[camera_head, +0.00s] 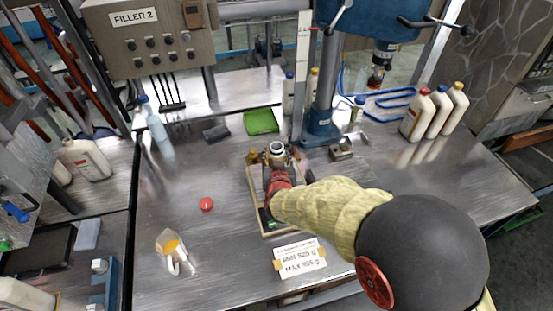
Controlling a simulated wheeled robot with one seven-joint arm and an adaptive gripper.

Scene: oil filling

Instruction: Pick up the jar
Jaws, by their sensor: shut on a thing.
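The jar (277,148) shows only as a pale round open mouth just past my gripper's fingers. Its body is hidden behind the gripper and wrist. My gripper (277,162) reaches away from the camera over a shallow light-framed tray and is shut around the jar. I cannot tell whether the jar touches the tray below it. A red cap (206,204) lies on the metal bench to the left.
A jug with orange contents (172,248) stands at the front left. A paper label (300,258) lies in front of the tray. A blue drill-press-like column (322,120) stands behind. White bottles (438,112) stand at right. A green cloth (261,121) lies behind.

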